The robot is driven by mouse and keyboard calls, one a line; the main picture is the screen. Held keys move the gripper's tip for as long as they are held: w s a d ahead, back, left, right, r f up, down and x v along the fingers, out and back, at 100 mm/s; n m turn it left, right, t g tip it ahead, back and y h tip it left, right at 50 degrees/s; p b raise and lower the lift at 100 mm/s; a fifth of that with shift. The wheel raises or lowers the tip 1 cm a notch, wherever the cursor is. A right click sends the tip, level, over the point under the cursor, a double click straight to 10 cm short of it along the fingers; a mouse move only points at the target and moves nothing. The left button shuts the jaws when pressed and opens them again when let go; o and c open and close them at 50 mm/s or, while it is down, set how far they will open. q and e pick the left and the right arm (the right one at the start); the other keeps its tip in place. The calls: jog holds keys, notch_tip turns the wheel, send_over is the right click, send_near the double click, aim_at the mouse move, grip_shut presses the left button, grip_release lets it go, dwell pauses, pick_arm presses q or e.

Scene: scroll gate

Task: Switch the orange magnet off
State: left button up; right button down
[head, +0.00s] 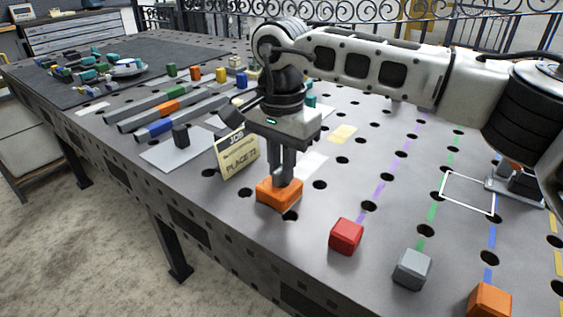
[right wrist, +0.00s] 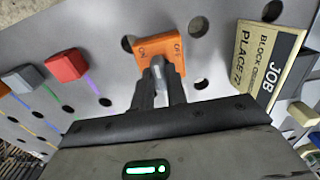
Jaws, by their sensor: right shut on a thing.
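The orange magnet (head: 279,193) is a block on the perforated metal table, near its front edge. In the right wrist view the orange magnet (right wrist: 147,50) shows ON and OFF markings on its top and a grey lever (right wrist: 158,70) between them. My right gripper (head: 282,178) points down over the magnet, and its fingers are shut on the lever. In the right wrist view my right gripper (right wrist: 160,85) hides part of the lever, and I cannot tell exactly which marking it points to. My left gripper is not in view.
A job card (head: 237,155) stands just left of the magnet. A red block (head: 346,236), a grey block (head: 412,269) and another orange block (head: 490,301) lie to the right. Bars (head: 168,107) with coloured blocks lie further left. A white outlined square (head: 468,193) is at right.

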jog(key=shift+m, duration=0.3)
jog(key=m, duration=0.3)
jog(key=shift+m, duration=0.4)
jog(key=m, duration=0.9)
jog(key=shift+b, duration=0.35)
jog(key=m, duration=0.4)
jog(key=shift+m, duration=0.3)
jog(key=c, duration=1.4)
grip_release()
